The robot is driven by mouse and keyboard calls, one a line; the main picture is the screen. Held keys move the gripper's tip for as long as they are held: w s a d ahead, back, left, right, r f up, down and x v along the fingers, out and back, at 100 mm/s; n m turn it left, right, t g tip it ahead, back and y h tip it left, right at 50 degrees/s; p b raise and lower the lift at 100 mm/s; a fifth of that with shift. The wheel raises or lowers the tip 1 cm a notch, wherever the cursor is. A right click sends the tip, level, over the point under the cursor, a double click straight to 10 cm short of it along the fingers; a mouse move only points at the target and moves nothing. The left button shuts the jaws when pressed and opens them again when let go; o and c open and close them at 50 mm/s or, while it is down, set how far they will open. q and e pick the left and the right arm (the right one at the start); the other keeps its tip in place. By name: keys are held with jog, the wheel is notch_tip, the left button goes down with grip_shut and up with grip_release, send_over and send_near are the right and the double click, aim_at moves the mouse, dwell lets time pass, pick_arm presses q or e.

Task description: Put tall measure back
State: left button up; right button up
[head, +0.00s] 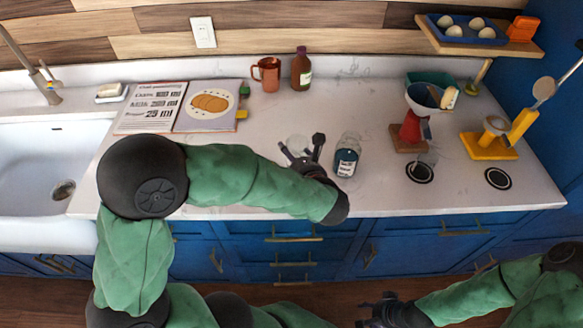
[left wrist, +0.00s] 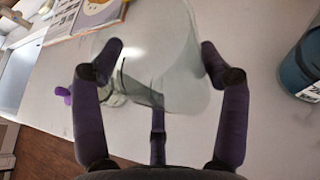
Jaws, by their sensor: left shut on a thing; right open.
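A clear glass vessel, which looks like the tall measure (left wrist: 165,45), is between the fingers of my left gripper (left wrist: 165,70) in the left wrist view. In the head view its pale, see-through rim (head: 298,143) shows just beyond my left gripper (head: 305,152), over the counter. My left gripper is shut on it; the fingers hide part of it. I cannot tell whether its base touches the counter. My right gripper (head: 375,312) is open and empty, low in front of the cabinets.
A jar with a dark blue label (head: 347,157) stands close right of my left gripper. Two black ring marks (head: 420,173) lie right, near a red stand (head: 410,130) and a yellow stand (head: 490,140). An open book (head: 180,108), copper mug (head: 267,74) and brown bottle (head: 301,70) are behind.

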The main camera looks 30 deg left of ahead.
pick_arm(q)
jog(key=shift+w+a+f, duration=0.2)
jog(key=shift+a+f, duration=0.05)
jog(key=shift+f, duration=0.1)
jog(key=shift+w+a+f+b, duration=0.1)
jog(key=shift+f+b, duration=0.45)
jog(key=shift+f, duration=0.4)
jog(key=shift+w+a+f+b, duration=0.1)
jog(key=shift+f+b, duration=0.4)
jog(key=shift+f, duration=0.4)
jog(key=shift+f, duration=0.1)
jog(key=o, duration=1.3)
jog(key=shift+o, duration=0.2)
jog(key=shift+s+d+r, duration=0.1)
jog(key=shift+r, duration=0.15)
jog(key=p+v, duration=0.4)
jog(key=v, duration=0.7)
jog(key=shift+s+d, duration=0.2)
jog(key=shift+s, duration=0.05)
